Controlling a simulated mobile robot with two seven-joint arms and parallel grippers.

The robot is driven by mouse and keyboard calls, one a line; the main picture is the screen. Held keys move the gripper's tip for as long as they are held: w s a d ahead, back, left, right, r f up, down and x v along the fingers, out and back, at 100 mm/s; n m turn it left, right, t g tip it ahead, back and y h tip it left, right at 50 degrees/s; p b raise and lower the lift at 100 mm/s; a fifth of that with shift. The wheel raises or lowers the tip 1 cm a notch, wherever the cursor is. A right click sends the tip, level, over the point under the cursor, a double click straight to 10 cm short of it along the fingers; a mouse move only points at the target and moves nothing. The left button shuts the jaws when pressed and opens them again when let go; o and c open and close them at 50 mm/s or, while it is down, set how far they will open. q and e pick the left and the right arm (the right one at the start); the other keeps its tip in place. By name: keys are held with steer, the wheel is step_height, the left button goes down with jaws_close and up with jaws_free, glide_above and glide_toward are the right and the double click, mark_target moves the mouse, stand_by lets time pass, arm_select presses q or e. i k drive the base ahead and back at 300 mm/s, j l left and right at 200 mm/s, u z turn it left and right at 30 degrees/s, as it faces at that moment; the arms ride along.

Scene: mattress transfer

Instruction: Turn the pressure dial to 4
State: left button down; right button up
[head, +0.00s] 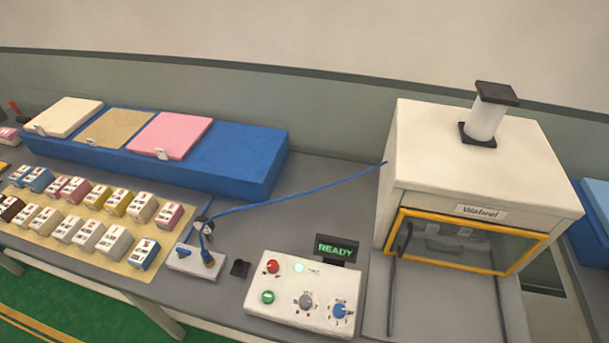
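A white control box (292,311) stands on the grey bench at the lower middle. It carries a red button (272,266), a green button (267,297), a lit pale lamp (299,267), a grey dial (306,301) and a blue dial (340,310). The dial markings are too small to read, so I cannot tell which one is the pressure dial or where either points. A small display (336,249) behind the box reads READY in green. Neither of my grippers is in the head view.
A white press machine (470,165) with a yellow-framed front window stands right of the box. Several small labelled blocks sit on a tan mat (85,240). A blue platform (240,160) holds three pads behind them.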

mark_target(340, 310)
steer(key=k+j+z, duration=0.15)
steer(key=z, duration=0.35)
steer(key=l+u, duration=0.75)
steer(key=u, duration=0.9)
steer(key=i+l, duration=0.05)
